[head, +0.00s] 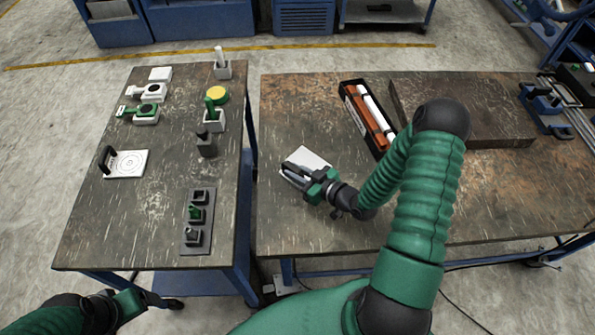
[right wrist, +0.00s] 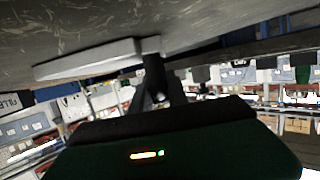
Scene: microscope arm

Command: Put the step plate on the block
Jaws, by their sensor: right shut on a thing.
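A flat white plate (head: 316,157), which I take for the step plate, is at the front left of the right table. My right gripper (head: 297,170) is over it. In the right wrist view the fingers (right wrist: 156,75) are shut on a dark upright part at the end of the white plate (right wrist: 85,60). Whether the plate touches the table is unclear. Which thing is the block is not certain; a small white block (head: 160,74) lies at the far end of the left table. My left gripper (head: 135,302) is low at the left, its jaw opening unclear.
On the left table are a white plate with rings (head: 130,164), a dark socket tray (head: 198,225) and a yellow-topped round (head: 217,95). On the right table are a black tray (head: 348,90) with rods and a dark slab (head: 470,115). A gap separates the tables.

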